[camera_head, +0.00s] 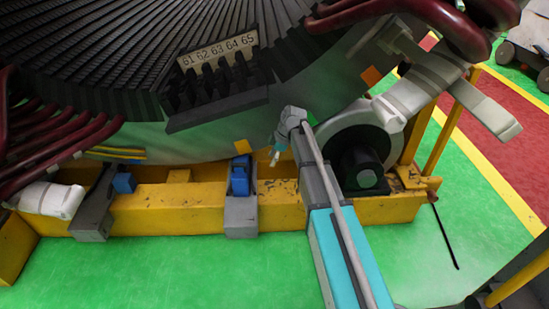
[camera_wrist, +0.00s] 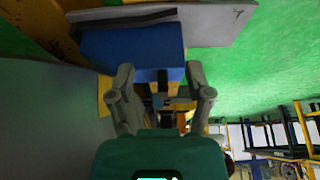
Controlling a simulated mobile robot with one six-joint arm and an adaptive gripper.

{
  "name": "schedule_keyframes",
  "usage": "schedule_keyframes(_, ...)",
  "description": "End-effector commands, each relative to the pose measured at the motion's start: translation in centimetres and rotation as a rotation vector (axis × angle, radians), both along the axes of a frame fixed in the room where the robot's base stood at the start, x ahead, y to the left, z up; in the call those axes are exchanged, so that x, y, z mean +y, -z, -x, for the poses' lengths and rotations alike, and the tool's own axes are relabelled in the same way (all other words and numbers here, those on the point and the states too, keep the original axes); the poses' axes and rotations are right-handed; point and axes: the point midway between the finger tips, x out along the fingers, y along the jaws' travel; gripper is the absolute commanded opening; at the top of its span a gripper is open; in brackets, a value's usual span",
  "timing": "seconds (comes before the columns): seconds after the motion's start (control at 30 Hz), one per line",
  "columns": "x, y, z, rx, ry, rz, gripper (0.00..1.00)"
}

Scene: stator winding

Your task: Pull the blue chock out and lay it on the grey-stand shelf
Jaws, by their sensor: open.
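A blue chock (camera_head: 240,178) sits upright in a grey bracket (camera_head: 240,215) on the yellow frame, below the big round stator. In the wrist view a blue chock (camera_wrist: 130,50) lies just beyond my fingertips, against a grey plate (camera_wrist: 222,22). A second blue chock (camera_head: 124,183) sits by another grey bracket further left. My gripper (camera_head: 275,157) is to the right of the middle chock and slightly above it, apart from it. In the wrist view my gripper (camera_wrist: 160,72) has its two fingers spread with nothing held between them. I cannot pick out the grey-stand shelf.
The stator (camera_head: 215,85) overhangs the chocks, with a numbered slot strip (camera_head: 218,50). A yellow frame (camera_head: 285,205) runs along the bottom. Green floor (camera_head: 160,270) in front is clear. Dark and yellow racks (camera_wrist: 285,135) stand at the lower right of the wrist view.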

Motion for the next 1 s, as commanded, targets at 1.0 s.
schedule_keyframes(1.0, 11.7, 0.7, -0.4, -0.001, 0.001, 0.001, 0.66)
